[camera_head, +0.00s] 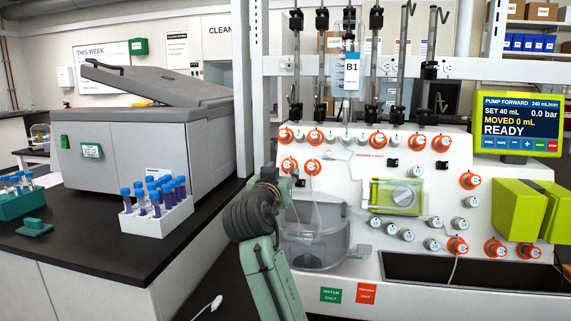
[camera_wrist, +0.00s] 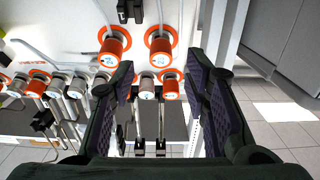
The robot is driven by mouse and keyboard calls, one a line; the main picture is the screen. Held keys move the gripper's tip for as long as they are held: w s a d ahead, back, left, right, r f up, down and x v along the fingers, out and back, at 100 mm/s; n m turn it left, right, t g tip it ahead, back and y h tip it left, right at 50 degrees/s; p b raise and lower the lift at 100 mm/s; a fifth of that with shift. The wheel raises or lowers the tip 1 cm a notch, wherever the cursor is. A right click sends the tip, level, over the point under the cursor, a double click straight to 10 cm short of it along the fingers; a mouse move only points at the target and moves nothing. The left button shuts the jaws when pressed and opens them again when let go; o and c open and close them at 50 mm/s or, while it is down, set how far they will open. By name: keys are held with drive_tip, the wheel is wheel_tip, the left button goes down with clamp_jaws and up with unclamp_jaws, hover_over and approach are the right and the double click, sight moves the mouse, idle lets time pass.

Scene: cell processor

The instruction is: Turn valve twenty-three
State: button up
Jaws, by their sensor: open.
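The valves are round knobs with pale faces on the white panel (camera_head: 345,185), some with orange rings. Their numbers are too small to read, so I cannot tell which is twenty-three. My gripper (camera_head: 284,181) is at the panel's left side, near a lower orange-ringed pair, a left knob (camera_head: 288,165) and a right knob (camera_head: 312,167). In the wrist view my gripper (camera_wrist: 160,72) is open and empty, fingers spread wide. Two more (camera_wrist: 113,45) (camera_wrist: 160,48) show above.
A clear vessel (camera_head: 315,235) stands below my gripper. A green-framed pump (camera_head: 397,196) sits right of it. A pump screen (camera_head: 519,123) reads READY. A tube rack (camera_head: 158,215) stands on the dark bench (camera_head: 95,248) at left. Vertical rods rise above the top knobs.

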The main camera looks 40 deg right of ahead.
sight(287, 167)
drive_tip(key=p+x, duration=0.1)
drive_tip(key=x, duration=0.4)
clamp_jaws()
idle(0.5)
